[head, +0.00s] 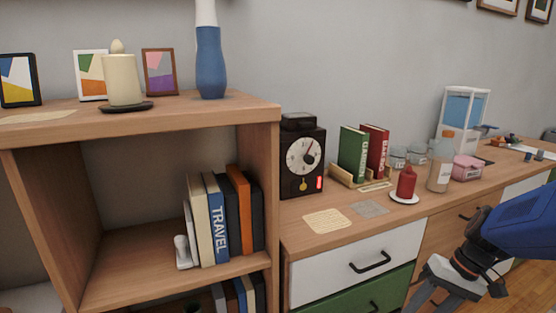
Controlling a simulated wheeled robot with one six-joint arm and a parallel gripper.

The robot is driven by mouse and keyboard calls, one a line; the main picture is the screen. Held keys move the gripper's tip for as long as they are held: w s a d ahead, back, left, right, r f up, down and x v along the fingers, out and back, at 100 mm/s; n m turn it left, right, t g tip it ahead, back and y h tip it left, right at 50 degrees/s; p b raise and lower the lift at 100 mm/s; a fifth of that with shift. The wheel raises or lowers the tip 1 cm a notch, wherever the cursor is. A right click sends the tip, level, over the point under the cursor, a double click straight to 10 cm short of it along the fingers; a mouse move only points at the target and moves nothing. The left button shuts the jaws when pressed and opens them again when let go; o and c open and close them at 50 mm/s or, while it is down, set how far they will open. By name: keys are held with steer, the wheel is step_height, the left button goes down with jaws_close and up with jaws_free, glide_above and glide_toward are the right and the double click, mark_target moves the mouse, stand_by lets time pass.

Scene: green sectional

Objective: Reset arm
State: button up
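My gripper (442,298) is at the lower right, at the end of my blue arm, in front of the wooden drawer cabinet. Its grey fingers point down and stand apart with a gap between them. Nothing shows between them. The fingertips are cut off by the bottom edge of the picture. The gripper appears clear of the cabinet front.
A wooden shelf (255,117) with books stands at the left. The cabinet top (290,230) holds a clock (302,160), a red candle (406,183), a bottle (441,163) and a dispenser (463,118). A drawer handle (370,262) juts out left of my gripper.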

steer(key=s+a+r+n+t+h, duration=0.2)
steer(key=s+a+r+t+h, duration=0.2)
steer(key=s+r, duration=0.4)
steer(key=shift+a+t+h, duration=0.4)
steer(key=shift+a, duration=0.5)
steer(key=shift+r, duration=0.1)
stand_by(0.4)
